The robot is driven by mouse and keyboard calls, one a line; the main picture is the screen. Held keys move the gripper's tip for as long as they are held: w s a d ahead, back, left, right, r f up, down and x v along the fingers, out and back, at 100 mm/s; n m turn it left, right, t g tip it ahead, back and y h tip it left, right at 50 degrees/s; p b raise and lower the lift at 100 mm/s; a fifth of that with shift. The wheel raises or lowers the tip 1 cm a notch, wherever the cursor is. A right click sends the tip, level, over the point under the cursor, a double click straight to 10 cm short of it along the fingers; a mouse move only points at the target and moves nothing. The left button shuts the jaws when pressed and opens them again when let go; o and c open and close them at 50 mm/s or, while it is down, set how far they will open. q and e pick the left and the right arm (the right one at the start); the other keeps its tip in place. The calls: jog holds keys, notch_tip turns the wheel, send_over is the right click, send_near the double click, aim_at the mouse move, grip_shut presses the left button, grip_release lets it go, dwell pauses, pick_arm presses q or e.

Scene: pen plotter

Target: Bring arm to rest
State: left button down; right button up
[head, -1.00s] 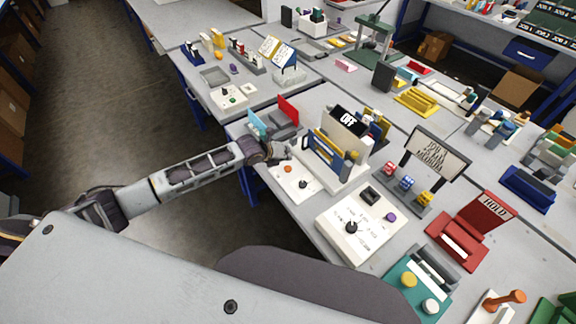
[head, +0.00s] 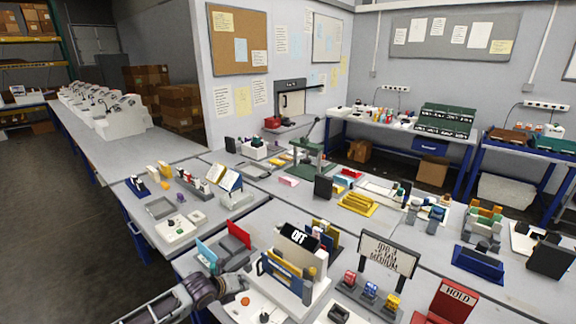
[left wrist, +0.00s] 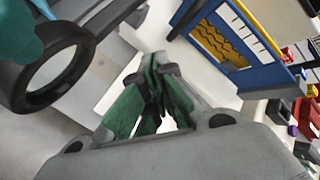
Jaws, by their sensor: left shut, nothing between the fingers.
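My left arm comes in from the bottom left of the head view, and its gripper (head: 243,287) is at the front edge of the table, beside a white device (head: 320,268) with an "OFF" sign (head: 298,237). In the left wrist view the green-padded fingers (left wrist: 152,68) are together with nothing between them. A blue frame with yellow inside (left wrist: 222,42) stands to the right of the fingers there, apart from them. My right gripper is in neither view.
A grey-and-red holder (head: 232,243) stands behind the left gripper. A sign board (head: 388,254), small coloured blocks and a red "HOLD" stand (head: 447,302) are to the right. A green press (head: 312,150) stands farther back. Open floor (head: 62,215) lies on the left.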

pick_arm(q)
jog(key=s+d+r+n+g, duration=0.1)
jog(key=s+d+n, duration=0.3)
jog(key=s+n, duration=0.25)
jog(key=s+d+n+g, duration=0.1)
jog(key=s+d+n, duration=0.3)
jog(key=s+n, duration=0.25)
jog(key=s+a+r+n+g+y, duration=0.1)
jog(key=s+a+n+y, duration=0.1)
jog(key=s+a+n, duration=0.55)
jog(key=s+a+r+n+g+y, duration=0.15)
jog(key=s+a+n, duration=0.25)
jog(key=s+n, duration=0.6)
notch_tip(320, 180, down, 34)
jog(key=s+g, duration=0.2)
jog(key=s+a+f, duration=0.2)
jog(key=s+f, duration=0.8)
jog(key=s, duration=0.1)
jog(key=s+a+f, duration=0.2)
jog(key=s+f, duration=0.7)
jog(key=s, duration=0.2)
jog(key=shift+s+a+f+m+g+y+b, duration=0.2)
jog(key=shift+s+f+m+g+y+b, duration=0.15)
jog(key=shift+f+m, duration=0.1)
